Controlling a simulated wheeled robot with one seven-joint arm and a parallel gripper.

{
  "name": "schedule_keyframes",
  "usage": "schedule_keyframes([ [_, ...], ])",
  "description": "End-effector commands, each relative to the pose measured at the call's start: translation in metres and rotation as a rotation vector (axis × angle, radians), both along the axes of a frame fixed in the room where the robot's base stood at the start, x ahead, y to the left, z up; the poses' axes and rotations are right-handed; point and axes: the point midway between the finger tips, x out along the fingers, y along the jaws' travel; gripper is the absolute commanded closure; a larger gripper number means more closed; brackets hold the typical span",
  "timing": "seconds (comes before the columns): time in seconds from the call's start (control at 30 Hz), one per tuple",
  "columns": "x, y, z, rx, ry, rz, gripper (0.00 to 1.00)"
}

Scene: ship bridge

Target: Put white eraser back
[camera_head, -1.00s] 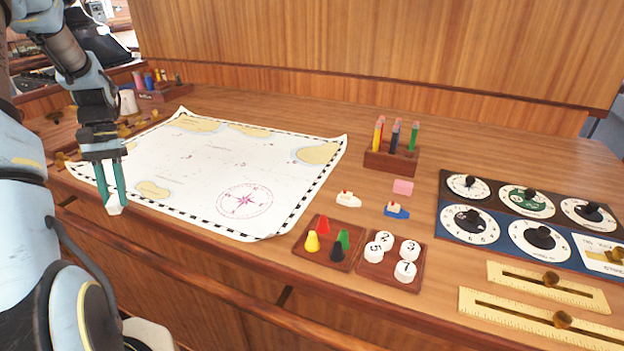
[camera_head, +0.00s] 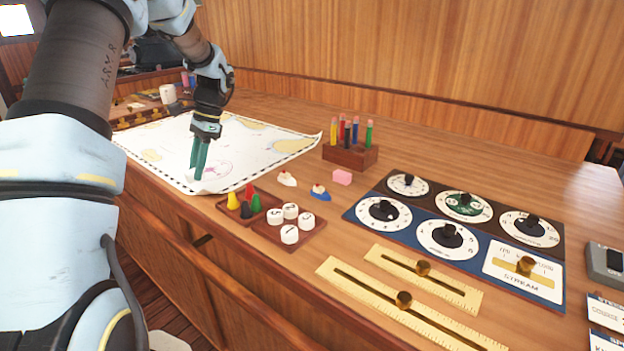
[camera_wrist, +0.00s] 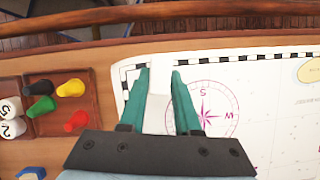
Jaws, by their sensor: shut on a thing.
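My gripper (camera_head: 198,165) points down over the near right part of the chart, close to its front edge. Its green fingers are shut on the white eraser (camera_wrist: 158,112), which shows as a pale block between them in the wrist view. In the head view the fingers and the white chart make the eraser hard to pick out. I cannot tell how high it is above the chart.
The chart (camera_head: 240,150) covers the table's left. To its right are a tray of coloured pawns (camera_head: 238,215), a tray of white numbered discs (camera_head: 290,240), two toy boats (camera_head: 287,178), a pink block (camera_head: 342,177), a pencil holder (camera_head: 350,155) and a dial panel (camera_head: 380,222).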

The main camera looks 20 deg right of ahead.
Motion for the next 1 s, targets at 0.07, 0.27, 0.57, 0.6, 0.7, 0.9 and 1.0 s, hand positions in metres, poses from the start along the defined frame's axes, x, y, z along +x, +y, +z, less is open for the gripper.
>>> schedule_keyframes([
  [0.07,0.007,-0.046,0.001,-0.002,-0.006,-0.264,1.0],
  [0.27,0.008,-0.159,0.024,0.001,-0.007,-0.957,1.0],
  [0.57,-0.02,-0.277,0.062,0.0,-0.004,-1.654,1.0],
  [0.6,-0.023,-0.285,0.065,0.001,-0.004,-1.701,1.0],
  [0.7,-0.027,-0.296,0.069,0.001,0.001,-1.774,1.0],
  [0.9,-0.03,-0.3,0.042,0.0,0.006,-1.803,1.0],
  [1.0,-0.029,-0.3,0.029,0.001,0.005,-1.802,1.0],
])
